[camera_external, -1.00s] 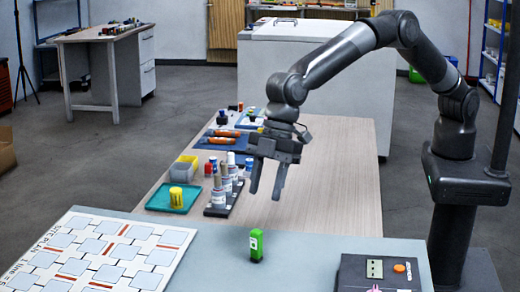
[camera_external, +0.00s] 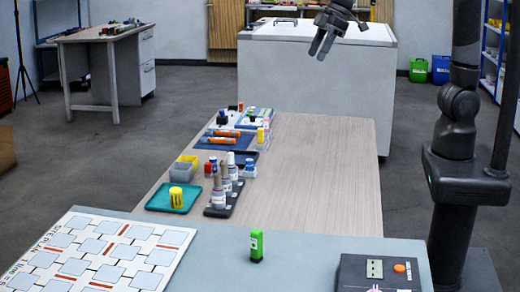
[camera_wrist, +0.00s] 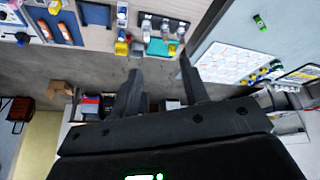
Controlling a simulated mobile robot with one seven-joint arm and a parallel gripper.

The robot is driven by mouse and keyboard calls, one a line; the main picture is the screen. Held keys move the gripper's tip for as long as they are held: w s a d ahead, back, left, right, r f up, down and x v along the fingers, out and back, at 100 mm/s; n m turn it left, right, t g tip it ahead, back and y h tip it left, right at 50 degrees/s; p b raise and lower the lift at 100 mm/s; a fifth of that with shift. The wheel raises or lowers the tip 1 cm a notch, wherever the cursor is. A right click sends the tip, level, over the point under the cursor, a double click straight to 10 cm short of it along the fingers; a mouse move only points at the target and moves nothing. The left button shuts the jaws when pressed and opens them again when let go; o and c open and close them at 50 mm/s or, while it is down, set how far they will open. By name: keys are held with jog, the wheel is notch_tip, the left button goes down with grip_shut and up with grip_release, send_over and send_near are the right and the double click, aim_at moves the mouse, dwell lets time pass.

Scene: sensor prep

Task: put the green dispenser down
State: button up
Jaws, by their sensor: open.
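The green dispenser (camera_external: 256,245) stands upright on the grey-blue tabletop (camera_external: 200,245) in the external view, with nothing touching it. In the wrist view the green dispenser (camera_wrist: 259,22) is small, near the top right. My gripper (camera_external: 321,48) is at the top of the external view, raised high and far back from the dispenser. Its two fingers also show in the wrist view (camera_wrist: 160,75), spread apart with nothing between them.
A white printed board (camera_external: 95,250) lies left of the dispenser. A dark device with an orange button (camera_external: 380,273) is on the right. Behind, a wooden table (camera_external: 320,175) holds a teal tray (camera_external: 175,208), a bottle rack (camera_external: 225,200) and other items. Its right side is clear.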

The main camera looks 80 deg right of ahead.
jog(key=s+d+f+m+h, duration=0.1)
jog(key=s+d+f+m, duration=0.1)
jog(key=s+d, duration=0.7)
jog(key=s+d+f+m+t+h, duration=0.1)
jog(key=s+d+f+m, duration=0.2)
jog(key=s+d, duration=0.6)
jog(key=s+m, duration=0.1)
jog(key=s, duration=0.3)
jog(key=shift+w+d, duration=0.1)
